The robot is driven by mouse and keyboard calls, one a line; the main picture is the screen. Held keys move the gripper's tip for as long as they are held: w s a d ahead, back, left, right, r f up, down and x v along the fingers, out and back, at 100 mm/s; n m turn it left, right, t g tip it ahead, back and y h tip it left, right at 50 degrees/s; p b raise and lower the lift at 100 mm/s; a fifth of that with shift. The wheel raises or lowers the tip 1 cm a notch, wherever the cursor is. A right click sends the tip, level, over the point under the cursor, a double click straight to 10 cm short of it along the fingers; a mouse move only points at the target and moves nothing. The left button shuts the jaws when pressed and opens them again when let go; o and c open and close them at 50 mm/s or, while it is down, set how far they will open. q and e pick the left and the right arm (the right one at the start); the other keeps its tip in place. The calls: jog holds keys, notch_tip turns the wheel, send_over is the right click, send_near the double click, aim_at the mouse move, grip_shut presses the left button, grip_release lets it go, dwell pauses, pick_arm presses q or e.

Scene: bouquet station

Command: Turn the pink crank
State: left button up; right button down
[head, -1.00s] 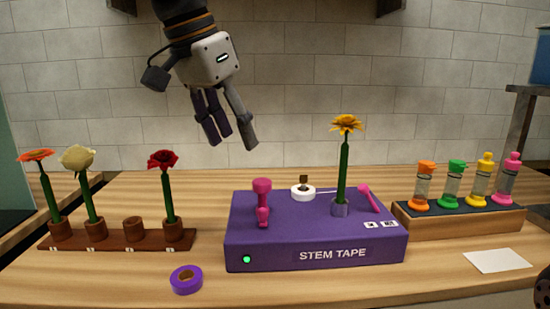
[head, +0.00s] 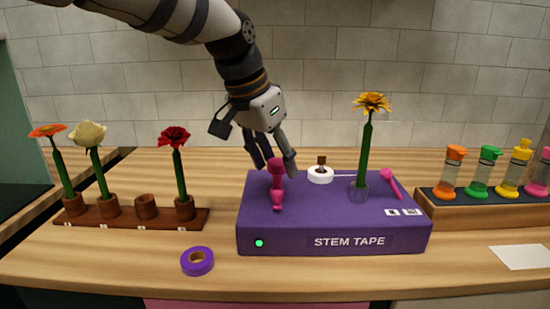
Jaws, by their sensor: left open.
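The pink crank (head: 277,185) stands at the left of the top of the purple STEM TAPE box (head: 330,228). Its knob end is up, close under my left gripper. My left gripper (head: 274,172) points down with its fingers apart, around or just behind the top of the crank; I cannot tell whether they touch it. A yellow flower (head: 366,140) stands upright in a holder on the box. A white tape roll (head: 320,175) sits behind it, with a white strip running toward the flower. My right gripper is not in view.
A second pink lever (head: 391,184) is at the box's right. A wooden rack (head: 110,217) with three flowers and an empty cup stands left. A purple tape roll (head: 197,261) lies in front. Colored bottles (head: 485,172) stand right, near a white card (head: 522,257).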

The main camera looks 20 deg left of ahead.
pick_arm(q)
jog(key=c, duration=1.1)
